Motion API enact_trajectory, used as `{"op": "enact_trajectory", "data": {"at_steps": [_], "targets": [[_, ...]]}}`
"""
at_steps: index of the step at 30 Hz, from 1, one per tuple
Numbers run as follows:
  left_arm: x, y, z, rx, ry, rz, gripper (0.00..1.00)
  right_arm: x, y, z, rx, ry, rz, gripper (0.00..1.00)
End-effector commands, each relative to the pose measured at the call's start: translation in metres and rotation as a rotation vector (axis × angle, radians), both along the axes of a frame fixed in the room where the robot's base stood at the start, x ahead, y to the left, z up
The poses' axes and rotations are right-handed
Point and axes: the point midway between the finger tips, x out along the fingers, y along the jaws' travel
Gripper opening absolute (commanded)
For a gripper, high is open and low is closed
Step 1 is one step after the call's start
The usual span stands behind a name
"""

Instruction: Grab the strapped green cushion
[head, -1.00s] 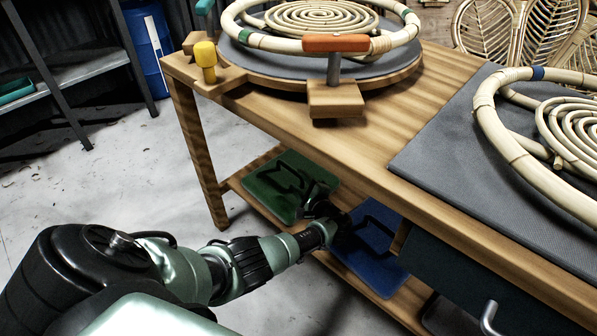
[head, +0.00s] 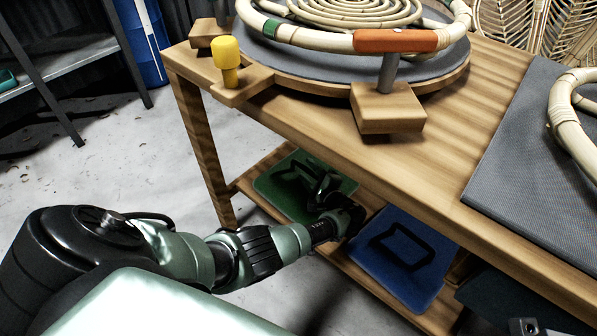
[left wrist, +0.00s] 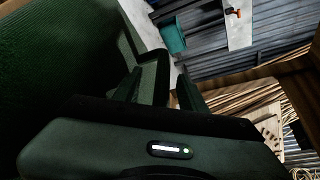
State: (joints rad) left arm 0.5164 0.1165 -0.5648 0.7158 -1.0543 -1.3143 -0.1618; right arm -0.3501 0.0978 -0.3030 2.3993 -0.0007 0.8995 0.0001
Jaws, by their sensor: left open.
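The green cushion (head: 273,193) with its black strap (head: 288,172) lies on the table's lower shelf. My left gripper (head: 312,184) is over its right part and hides some of the cushion and strap. In the left wrist view the green cushion (left wrist: 55,60) fills the upper left. My open left gripper (left wrist: 160,88) points along it, and a dark strap band (left wrist: 142,38) runs down toward the space between the fingers. I cannot tell whether the fingers touch the strap.
A blue cushion (head: 385,283) with a black strap lies right of the green one on the shelf (head: 345,262). The wooden tabletop (head: 440,160) overhangs them, and a table leg (head: 203,150) stands to the left. The floor in front is clear.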

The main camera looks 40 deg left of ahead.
Motion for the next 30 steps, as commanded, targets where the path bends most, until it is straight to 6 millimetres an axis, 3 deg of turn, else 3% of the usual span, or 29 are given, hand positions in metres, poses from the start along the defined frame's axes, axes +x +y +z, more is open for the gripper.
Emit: {"op": "enact_trajectory", "data": {"at_steps": [6,11,30], "targets": [[-0.0006,-0.0004,-0.0008,0.0,0.001,0.0,0.41,0.0,-0.0002,-0.0002,-0.001,0.0,-0.001,0.0],[-0.0006,-0.0001,-0.0008,0.0,0.001,0.0,0.0,0.0001,-0.0005,-0.0002,-0.004,0.0,-0.002,0.0],[-0.0015,0.0007,-0.0018,0.0,0.004,0.002,0.0,-0.0002,-0.0007,0.0,-0.003,-0.001,-0.002,0.0]]}}
